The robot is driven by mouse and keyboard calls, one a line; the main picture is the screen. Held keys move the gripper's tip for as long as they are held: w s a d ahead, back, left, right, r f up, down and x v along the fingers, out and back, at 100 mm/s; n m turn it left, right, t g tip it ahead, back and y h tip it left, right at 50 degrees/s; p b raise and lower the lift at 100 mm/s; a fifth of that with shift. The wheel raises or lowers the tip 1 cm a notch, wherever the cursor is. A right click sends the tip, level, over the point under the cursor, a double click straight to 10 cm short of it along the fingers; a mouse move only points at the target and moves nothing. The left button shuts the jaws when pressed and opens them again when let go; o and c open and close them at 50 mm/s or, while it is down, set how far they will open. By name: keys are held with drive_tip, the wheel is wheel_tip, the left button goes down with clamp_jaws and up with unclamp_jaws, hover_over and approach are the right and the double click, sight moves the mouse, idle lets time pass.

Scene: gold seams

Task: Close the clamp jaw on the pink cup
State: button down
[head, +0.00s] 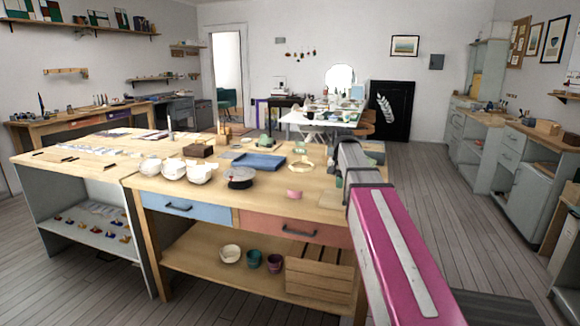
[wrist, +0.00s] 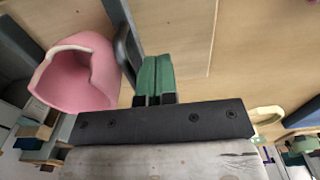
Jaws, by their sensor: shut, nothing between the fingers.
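The pink cup (wrist: 80,75) is large at the left of the wrist view, with an uneven, notched rim. A dark grey upright bar (wrist: 124,45), which looks like the clamp jaw, stands between the cup and my fingers. I cannot tell whether it touches the cup. Grey clamp parts (wrist: 18,55) show behind the cup at the left edge. My gripper (wrist: 155,72) is shut and empty, its green finger pads together just right of the bar. Whether the pads touch the bar is unclear. In the head view my arm hides the cup and clamp.
The wooden bench (head: 215,190) carries white bowls (head: 185,170), a dark round item (head: 240,178), a blue tray (head: 259,162), a cream ring (head: 301,165) and a small pink piece (head: 294,194). Bare wood lies right of my fingers in the wrist view.

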drive_tip(key=shift+s+d+f, duration=0.1)
drive_tip(key=shift+s+d, duration=0.15)
drive_tip(key=shift+d, duration=0.6)
drive_tip(key=shift+s+d+r, duration=0.1)
drive_tip(key=shift+s+d, duration=0.2)
drive_tip(key=shift+d, duration=0.5)
drive_tip(key=shift+s+d+f, duration=0.1)
drive_tip(key=shift+s+d, duration=0.15)
drive_tip(key=shift+d, duration=0.6)
drive_tip(key=shift+a, duration=0.1)
idle(0.3)
drive_tip(key=shift+w+a, duration=0.2)
drive_tip(key=shift+a, duration=0.3)
wheel_tip(320, 180, up, 9)
idle(1.2)
drive_tip(key=shift+s, duration=0.1)
